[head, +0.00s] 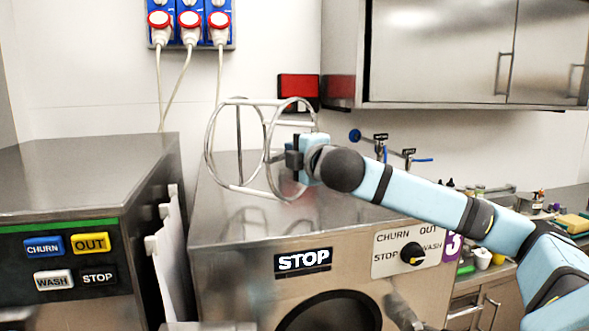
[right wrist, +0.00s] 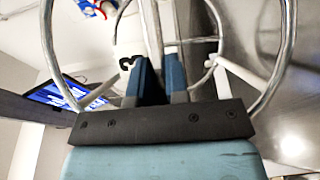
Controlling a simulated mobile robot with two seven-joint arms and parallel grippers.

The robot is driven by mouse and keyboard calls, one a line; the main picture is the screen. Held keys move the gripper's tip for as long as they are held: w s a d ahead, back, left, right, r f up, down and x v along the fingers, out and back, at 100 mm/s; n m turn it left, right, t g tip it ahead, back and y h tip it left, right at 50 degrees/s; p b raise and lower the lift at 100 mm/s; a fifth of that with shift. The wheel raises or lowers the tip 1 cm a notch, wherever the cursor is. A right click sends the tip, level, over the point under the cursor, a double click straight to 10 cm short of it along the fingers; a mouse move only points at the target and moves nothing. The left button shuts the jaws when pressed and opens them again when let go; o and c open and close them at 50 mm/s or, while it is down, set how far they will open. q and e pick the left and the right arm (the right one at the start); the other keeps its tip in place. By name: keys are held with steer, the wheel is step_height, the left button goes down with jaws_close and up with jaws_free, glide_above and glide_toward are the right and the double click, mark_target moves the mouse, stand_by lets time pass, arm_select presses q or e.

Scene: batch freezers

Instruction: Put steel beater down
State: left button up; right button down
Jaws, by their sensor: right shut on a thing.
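The steel beater (head: 237,187) is a wire-like frame of two large rings joined by bars. In the head view it is at the top of the middle batch freezer (head: 335,215); I cannot tell whether it touches the steel top. My right gripper (head: 293,160) is shut on the beater at its right-hand ring side. In the right wrist view the gripper's blue fingers (right wrist: 160,82) are close together around a bar, with the beater's rings (right wrist: 285,60) curving on both sides. My left gripper is not in view.
A second freezer (head: 75,180) with CHURN, OUT, WASH and STOP buttons stands at the left, with a gap between. Blue sockets with cables (head: 190,22) hang on the wall. A steel cabinet (head: 440,50) overhangs at the right. A cluttered counter (head: 570,205) lies at the far right.

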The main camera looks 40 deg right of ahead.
step_height(320, 180, down, 3)
steer(key=shift+f, duration=0.1)
steer(key=shift+f, duration=0.15)
steer(key=c, duration=1.1)
jaws_free()
steer(key=b+v, duration=0.5)
steer(key=v, duration=0.7)
steer(key=shift+b, duration=0.35)
